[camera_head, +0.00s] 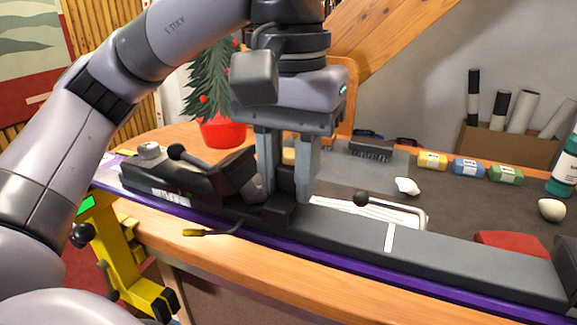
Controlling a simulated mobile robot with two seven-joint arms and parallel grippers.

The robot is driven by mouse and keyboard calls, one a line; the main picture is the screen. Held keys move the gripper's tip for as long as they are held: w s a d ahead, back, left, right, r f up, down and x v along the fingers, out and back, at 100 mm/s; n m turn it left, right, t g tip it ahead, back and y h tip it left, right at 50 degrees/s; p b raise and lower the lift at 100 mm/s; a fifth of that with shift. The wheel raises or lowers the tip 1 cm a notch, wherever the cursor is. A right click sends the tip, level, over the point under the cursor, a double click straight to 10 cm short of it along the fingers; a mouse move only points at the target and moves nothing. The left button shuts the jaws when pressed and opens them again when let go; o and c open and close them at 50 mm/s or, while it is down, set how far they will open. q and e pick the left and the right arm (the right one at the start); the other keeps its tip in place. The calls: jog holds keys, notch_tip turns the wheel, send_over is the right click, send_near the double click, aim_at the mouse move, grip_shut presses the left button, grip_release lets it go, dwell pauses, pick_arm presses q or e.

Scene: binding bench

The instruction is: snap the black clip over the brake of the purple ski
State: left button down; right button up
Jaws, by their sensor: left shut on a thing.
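The purple ski (344,263) lies along the front of the bench, carrying a black binding (185,179) at left and a long dark grey plate (450,260) at right. A thin brake arm (206,232) with a yellowish tip sticks out over the ski's near edge. My left gripper (287,190) points down over the middle of the binding, shut on a small black piece, apparently the black clip (286,180). The clip's lower part merges with the dark binding, so I cannot tell whether it is seated over the brake. My right gripper is not in view.
A yellow clamp stand (125,262) is at the ski's left end. A potted tree (222,130) stands at the back left.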

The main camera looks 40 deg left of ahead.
aim_at(288, 166)
pick_arm(q)
jog(key=c, duration=0.6)
grip_release()
jog(key=o, duration=0.3)
jog(key=shift+d, duration=0.1)
jog(key=shift+r+p, duration=0.95)
jog(key=shift+p, duration=0.15)
notch_tip(288, 166, up, 3)
jog(key=p, duration=0.3)
jog(key=shift+r, duration=2.5)
